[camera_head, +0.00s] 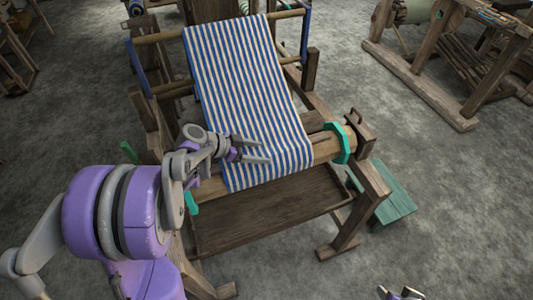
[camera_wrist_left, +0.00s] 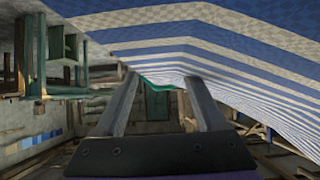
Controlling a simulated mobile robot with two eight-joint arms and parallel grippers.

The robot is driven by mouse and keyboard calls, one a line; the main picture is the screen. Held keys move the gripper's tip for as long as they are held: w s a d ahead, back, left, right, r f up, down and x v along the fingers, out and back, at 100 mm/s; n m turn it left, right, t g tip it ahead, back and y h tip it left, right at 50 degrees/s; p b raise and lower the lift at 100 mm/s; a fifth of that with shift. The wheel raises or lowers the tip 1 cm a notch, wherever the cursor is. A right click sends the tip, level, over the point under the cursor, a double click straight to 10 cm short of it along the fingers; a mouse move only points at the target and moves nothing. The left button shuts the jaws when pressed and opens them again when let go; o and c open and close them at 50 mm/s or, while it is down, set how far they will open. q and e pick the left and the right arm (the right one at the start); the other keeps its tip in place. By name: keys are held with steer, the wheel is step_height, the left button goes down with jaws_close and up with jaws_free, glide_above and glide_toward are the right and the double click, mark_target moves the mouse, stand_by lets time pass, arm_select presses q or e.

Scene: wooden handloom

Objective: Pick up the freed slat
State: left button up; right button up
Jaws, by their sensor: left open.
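I cannot single out the freed slat in either view. My left gripper (camera_head: 266,150) is open and empty, in front of the blue and white striped cloth (camera_head: 245,90) near its lower end. In the left wrist view its two fingers (camera_wrist_left: 160,80) stand apart with nothing between them. The striped cloth (camera_wrist_left: 220,50) spreads above and to the right of them there. Whether the fingers touch the cloth cannot be told. A small part of what looks like my right gripper (camera_head: 401,293) shows at the bottom edge, mostly cut off.
The cloth runs over the wooden loom's front beam (camera_head: 328,148), which has a teal wheel (camera_head: 341,143) at its right. A wide brown board (camera_head: 270,210) lies below. A teal bench (camera_head: 390,193) stands right of the loom. Bare grey floor (camera_head: 450,235) lies at the lower right.

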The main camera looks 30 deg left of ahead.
arm_select(q)
steer(key=shift+w+d+f, duration=0.1)
steer(key=shift+w+f, duration=0.05)
jaws_close()
stand_by(0.4)
